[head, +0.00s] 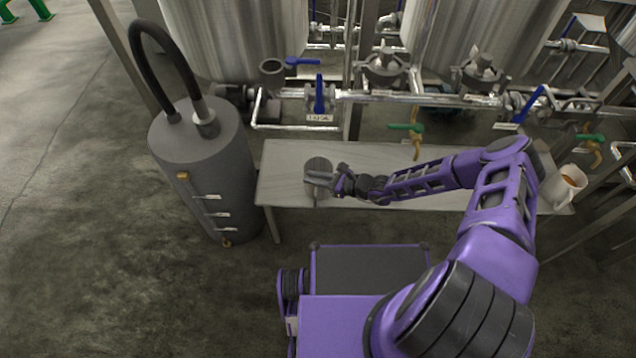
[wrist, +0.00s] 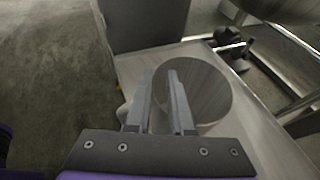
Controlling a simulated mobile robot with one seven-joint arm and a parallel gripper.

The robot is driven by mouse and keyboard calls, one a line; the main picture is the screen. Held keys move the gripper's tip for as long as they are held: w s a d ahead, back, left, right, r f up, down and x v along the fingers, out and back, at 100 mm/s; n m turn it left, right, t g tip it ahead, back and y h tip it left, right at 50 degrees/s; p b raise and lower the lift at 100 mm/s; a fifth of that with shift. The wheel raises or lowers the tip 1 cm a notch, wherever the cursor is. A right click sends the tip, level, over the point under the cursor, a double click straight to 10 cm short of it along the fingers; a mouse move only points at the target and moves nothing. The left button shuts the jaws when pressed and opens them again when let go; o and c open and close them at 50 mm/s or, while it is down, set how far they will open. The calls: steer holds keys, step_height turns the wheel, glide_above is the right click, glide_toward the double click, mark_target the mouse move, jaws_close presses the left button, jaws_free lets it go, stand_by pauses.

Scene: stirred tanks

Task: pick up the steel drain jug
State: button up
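The steel drain jug (head: 318,163) looks like a grey round vessel near the left end of the bench. In the wrist view the jug (wrist: 208,92) shows as a wide grey disc, partly covered by the fingers. My gripper (head: 320,178) reaches in from the right, at the jug's near side. In the wrist view my gripper (wrist: 161,76) has its two fingers apart, with a narrow gap between them. The right finger overlaps the disc and the left one lies near its left edge. I cannot tell whether they touch the jug.
The pale bench (head: 285,157) is mostly clear. A white mug-like jug (head: 565,187) with amber content stands at its right end. A tall grey cylinder (head: 200,150) with a black hose stands left. Pipes and blue-handled valves (head: 319,93) run behind, under steel tanks.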

jaws_close()
steer(key=shift+s+f, duration=0.1)
stand_by(0.8)
